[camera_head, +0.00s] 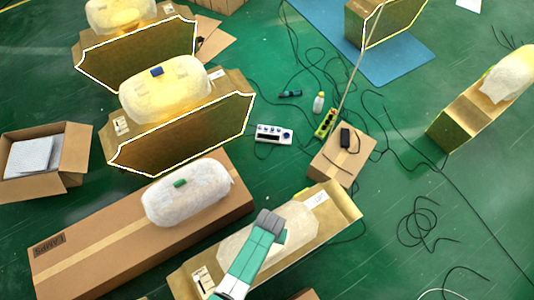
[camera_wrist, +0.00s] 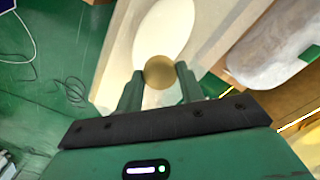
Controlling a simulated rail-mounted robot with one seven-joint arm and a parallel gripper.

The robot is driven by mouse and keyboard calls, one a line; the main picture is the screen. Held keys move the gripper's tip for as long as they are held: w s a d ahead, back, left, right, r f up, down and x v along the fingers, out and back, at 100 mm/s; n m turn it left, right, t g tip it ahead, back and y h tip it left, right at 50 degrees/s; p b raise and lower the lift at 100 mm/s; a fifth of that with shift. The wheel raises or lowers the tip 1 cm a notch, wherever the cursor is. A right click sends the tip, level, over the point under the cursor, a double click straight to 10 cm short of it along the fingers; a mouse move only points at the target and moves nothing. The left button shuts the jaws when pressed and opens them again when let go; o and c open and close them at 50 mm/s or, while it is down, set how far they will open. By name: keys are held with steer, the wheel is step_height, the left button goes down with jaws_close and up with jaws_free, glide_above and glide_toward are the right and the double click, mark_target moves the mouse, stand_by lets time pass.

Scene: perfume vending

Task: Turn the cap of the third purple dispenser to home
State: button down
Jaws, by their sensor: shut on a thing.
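No purple dispenser can be made out in either view. In the wrist view, my gripper (camera_wrist: 159,71) has its two green fingers on either side of a round, brass-coloured cap (camera_wrist: 158,73) and is shut on it. The cap sits at the near end of a smooth cream oval body (camera_wrist: 165,32). In the head view, my green arm reaches over a pale oval body (camera_head: 240,243) on an open-topped cardboard stand (camera_head: 343,203) at the bottom centre. My arm hides part of this body, and the cap cannot be seen there.
A white padded body (camera_head: 187,192) lies on a long cardboard box (camera_head: 110,240) to the left. Lit yellowish bodies (camera_head: 165,92) on outlined stands are behind. A small carton (camera_head: 343,155), a white control box (camera_head: 273,134) and loose cables lie on the green floor.

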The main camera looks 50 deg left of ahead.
steer(key=c, duration=0.9)
jaws_free()
step_height(320, 180, up, 8)
steer(key=shift+f+p, duration=0.1)
steer(key=shift+p, duration=1.15)
